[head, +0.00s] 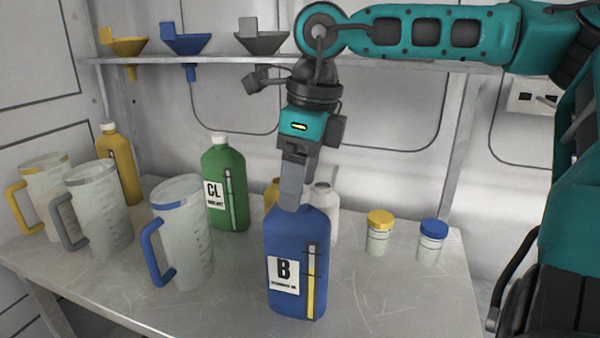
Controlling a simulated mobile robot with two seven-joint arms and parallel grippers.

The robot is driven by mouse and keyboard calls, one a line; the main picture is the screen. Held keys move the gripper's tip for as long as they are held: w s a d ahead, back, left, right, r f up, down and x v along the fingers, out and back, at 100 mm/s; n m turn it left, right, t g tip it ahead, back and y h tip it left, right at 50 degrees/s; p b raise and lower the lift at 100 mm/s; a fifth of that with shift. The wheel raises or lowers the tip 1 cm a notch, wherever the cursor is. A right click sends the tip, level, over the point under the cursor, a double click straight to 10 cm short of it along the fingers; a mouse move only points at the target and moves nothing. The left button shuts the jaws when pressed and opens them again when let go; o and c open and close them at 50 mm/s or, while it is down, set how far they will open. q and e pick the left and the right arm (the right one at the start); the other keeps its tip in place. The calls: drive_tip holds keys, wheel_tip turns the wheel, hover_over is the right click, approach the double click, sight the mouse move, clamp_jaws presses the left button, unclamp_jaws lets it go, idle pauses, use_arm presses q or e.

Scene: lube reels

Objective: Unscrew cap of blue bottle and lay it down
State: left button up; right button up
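The blue bottle (289,233) stands upright near the front middle of the metal table, with a white label marked B facing me. My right gripper (292,200) points straight down over the top of the bottle. Its fingers are at the bottle's neck and hide the cap, so I cannot see whether they are closed on it. My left gripper does not show.
The metal table (370,300) also bears a green bottle (224,185), a yellow bottle (121,170), several measuring jugs including a blue-handled one (185,235), and two small jars (380,232). Funnels sit on a shelf (220,60) behind. The front right is clear.

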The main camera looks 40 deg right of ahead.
drive_tip(key=c, duration=1.1)
drive_tip(key=shift+o, duration=0.2)
drive_tip(key=n+p, duration=0.1)
drive_tip(key=n, duration=0.1)
drive_tip(key=shift+r+n, duration=0.15)
drive_tip(key=shift+n, duration=0.25)
drive_tip(key=shift+w+d+n+g+y+p, duration=0.1)
drive_tip(key=shift+n+g+y+p, duration=0.2)
drive_tip(key=shift+n+p, duration=0.5)
drive_tip(key=shift+n, duration=0.4)
drive_tip(key=shift+n, duration=0.5)
drive_tip(key=shift+n+g+p, duration=0.3)
drive_tip(key=shift+n+p, duration=0.15)
drive_tip(key=shift+n, duration=0.75)
drive_tip(key=shift+f+n, duration=0.2)
drive_tip(key=shift+n, duration=0.7)
